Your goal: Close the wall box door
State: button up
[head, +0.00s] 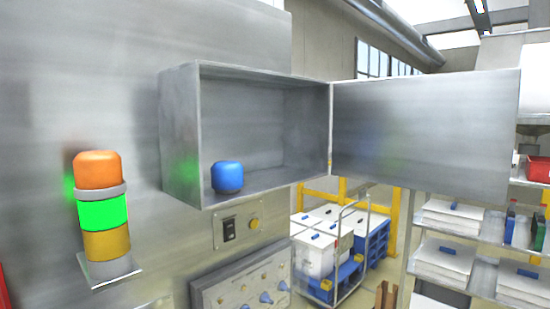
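The wall box (180,130) is a grey metal box fixed to the metal wall panel, with its front open. Its door (425,125) is a flat grey metal sheet hinged on the box's right edge. The door stands swung wide open and reaches out to the right. A blue rounded object (227,178) sits on the box floor near the front left. My gripper does not show in the head view.
A signal light (103,212) with orange, green and amber sections stands left of the box. A switch plate (237,228) and a control panel (245,288) are below it. A cart (335,265) and shelves (455,250) stand behind and below the door.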

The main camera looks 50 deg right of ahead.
aim_at(453, 134)
jog(key=k+l+u, duration=0.15)
jog(key=l, duration=0.35)
jog(key=l+u, duration=0.15)
jog(key=l, duration=0.35)
jog(key=k+l+u, duration=0.15)
jog(key=l, duration=0.3)
jog(key=k+l+u, duration=0.1)
jog(key=l, duration=0.35)
jog(key=k+l+u, duration=0.15)
jog(key=k+l, duration=0.15)
jog(key=k+l+u, duration=0.15)
jog(key=l, duration=0.35)
jog(key=k+l+u, duration=0.15)
jog(key=k+l, duration=0.15)
jog(key=l, duration=0.1)
